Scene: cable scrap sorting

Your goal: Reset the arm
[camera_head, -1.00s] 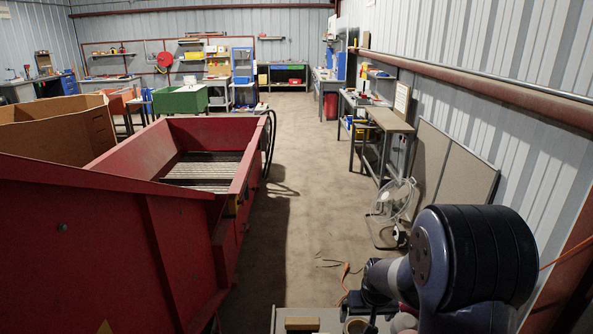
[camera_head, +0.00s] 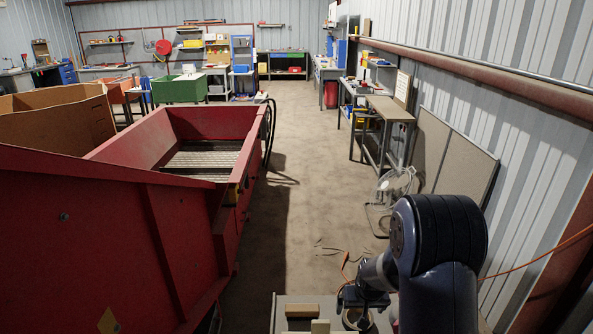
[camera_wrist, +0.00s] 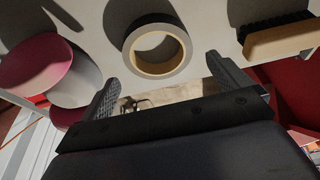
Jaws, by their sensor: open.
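My arm stands at the lower right of the head view, bent, with its large dark joint uppermost. My gripper (camera_wrist: 158,92) shows in the wrist view with its two dark fingers spread apart and nothing between them. In the head view the gripper is low, over the pale tray surface at the bottom edge, and its fingers are hard to make out there. A roll of tape (camera_wrist: 157,50) lies on the pale surface just beyond the fingers, apart from them.
A wooden-backed brush (camera_wrist: 282,40) and a pink round item (camera_wrist: 35,62) lie beside the tape. A red machine (camera_head: 110,240) fills the left. A fan (camera_head: 393,187) and workbench (camera_head: 385,108) stand along the right wall. The middle floor (camera_head: 310,150) is mostly clear, with an orange cable near the tray.

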